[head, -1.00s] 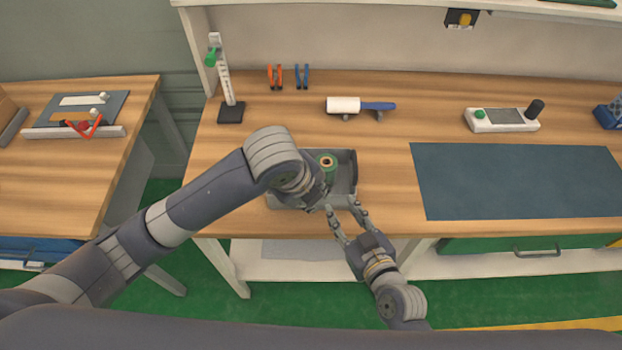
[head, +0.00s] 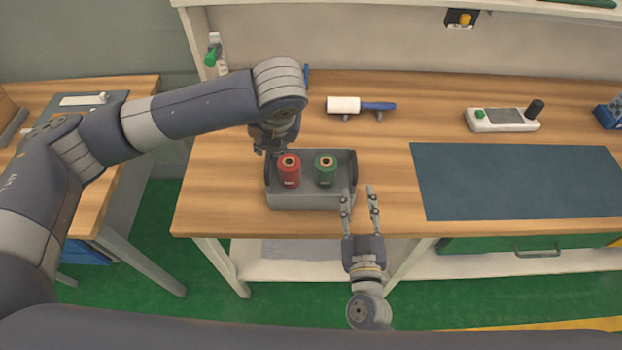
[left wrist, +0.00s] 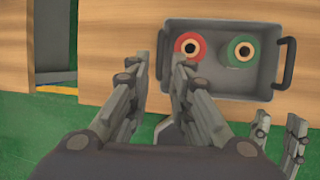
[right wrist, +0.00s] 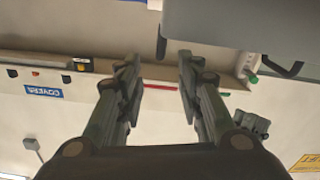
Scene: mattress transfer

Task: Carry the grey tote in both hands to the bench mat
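The grey tote (head: 310,201) stands on the wooden bench near its front edge. It holds a red spool (head: 289,172) and a green spool (head: 325,173), both upright. Its dark handles are at the left and right ends. My left gripper (left wrist: 160,62) is open, with the tote's left handle showing between its fingers in the left wrist view; contact is unclear. In the head view its fingers are mostly hidden behind the wrist. My right gripper (head: 359,192) is open and empty near the tote's right front corner. The dark blue bench mat (head: 515,180) lies to the right, bare.
A white roller with a blue handle (head: 378,106) lies behind the tote. A white control box (head: 502,120) stands behind the mat. A side table (head: 135,105) is at the left.

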